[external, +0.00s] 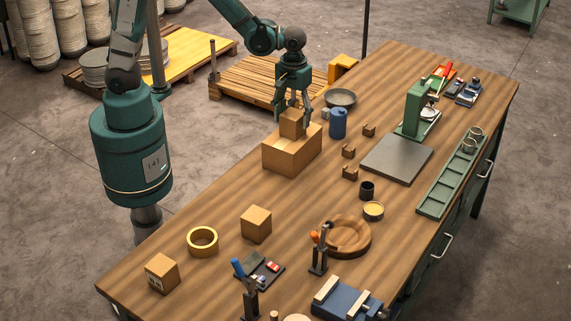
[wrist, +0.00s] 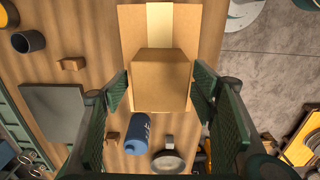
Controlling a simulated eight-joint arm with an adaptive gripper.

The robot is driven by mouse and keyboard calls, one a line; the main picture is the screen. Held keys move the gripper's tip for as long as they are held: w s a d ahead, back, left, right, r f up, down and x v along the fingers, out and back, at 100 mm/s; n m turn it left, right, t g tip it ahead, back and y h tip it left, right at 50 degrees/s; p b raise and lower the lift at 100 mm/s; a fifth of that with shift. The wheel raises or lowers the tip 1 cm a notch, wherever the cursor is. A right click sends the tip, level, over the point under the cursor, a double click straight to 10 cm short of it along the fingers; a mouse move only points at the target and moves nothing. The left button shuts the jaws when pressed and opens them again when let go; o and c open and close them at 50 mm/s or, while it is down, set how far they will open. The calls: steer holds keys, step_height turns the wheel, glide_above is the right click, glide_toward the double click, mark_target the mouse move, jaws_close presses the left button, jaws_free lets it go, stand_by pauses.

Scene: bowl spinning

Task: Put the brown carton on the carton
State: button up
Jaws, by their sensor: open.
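The small brown carton (external: 291,124) is on top of the larger carton (external: 283,157), upright and towards its far side, and appears to rest on it. My gripper (external: 294,111) is above it, pointing down, with its fingers on either side of the small carton. In the wrist view the small carton (wrist: 160,82) lies between the open fingers of my gripper (wrist: 160,88), with a narrow gap at each side. The larger carton (wrist: 128,28), with a pale tape strip, shows beneath it; its near part is hidden.
A blue bottle (external: 338,123) and a grey pan (external: 341,97) stand close to the right of the cartons. Bare table lies between these and the larger carton.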

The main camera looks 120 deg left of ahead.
step_height(320, 180, up, 11)
steer(key=shift+r, duration=0.15)
stand_by(0.6)
steer(key=shift+d, duration=0.15)
stand_by(0.6)
steer(key=s+d+r+m+t, duration=0.2)
steer(key=d+m, duration=0.4)
steer(key=d, duration=0.3)
steer(key=s+d+r+m+t, duration=0.2)
steer(key=s+d+m, duration=0.3)
steer(key=d, duration=0.5)
steer(key=s+d+r+m+t, duration=0.3)
steer(key=s+d+r+m, duration=0.1)
steer(key=d+m, duration=0.3)
steer(key=shift+s+d+r, duration=0.35)
steer(key=shift+d, duration=1.05)
steer(key=shift+f, duration=0.15)
